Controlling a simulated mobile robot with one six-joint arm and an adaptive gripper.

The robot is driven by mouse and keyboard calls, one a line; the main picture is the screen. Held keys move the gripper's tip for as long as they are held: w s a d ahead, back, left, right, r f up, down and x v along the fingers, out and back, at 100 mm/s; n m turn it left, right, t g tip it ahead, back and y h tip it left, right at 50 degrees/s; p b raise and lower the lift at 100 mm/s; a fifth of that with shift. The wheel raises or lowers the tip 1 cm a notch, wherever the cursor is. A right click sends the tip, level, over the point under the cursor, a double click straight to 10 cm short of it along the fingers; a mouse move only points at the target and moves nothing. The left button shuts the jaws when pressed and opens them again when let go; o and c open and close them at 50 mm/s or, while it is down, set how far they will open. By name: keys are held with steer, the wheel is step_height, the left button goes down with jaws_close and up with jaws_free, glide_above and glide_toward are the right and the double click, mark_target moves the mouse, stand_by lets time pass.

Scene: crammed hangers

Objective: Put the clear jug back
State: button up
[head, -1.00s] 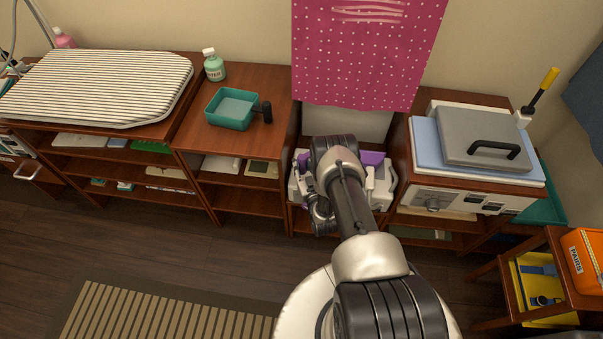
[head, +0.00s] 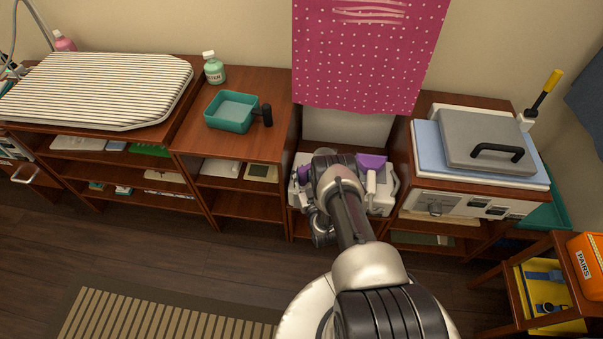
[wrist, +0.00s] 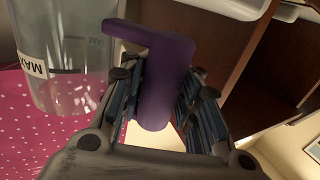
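The clear jug (wrist: 70,60) fills the left of the wrist view, with dark marks and a partly visible "MAX" label that appears upside down. Its purple handle (wrist: 160,90) stands between the two fingers of my gripper (wrist: 160,105). The finger pads lie close along both sides of the handle, and my gripper looks shut on it. In the head view, my arm covers the gripper and most of the jug.
A white appliance (head: 379,199) with purple parts sits in the gap between two wooden cabinets. The pink dotted cloth (head: 370,50) hangs behind. A teal tub (head: 229,126) stands left, and a grey-lidded machine (head: 486,140) right.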

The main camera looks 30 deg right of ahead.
steer(key=o, duration=0.4)
steer(key=s+a+p, duration=0.2)
steer(key=s+p, duration=0.2)
steer(key=s, duration=1.3)
steer(key=shift+s, duration=0.15)
steer(key=shift+a+f, duration=0.1)
steer(key=shift+f, duration=0.05)
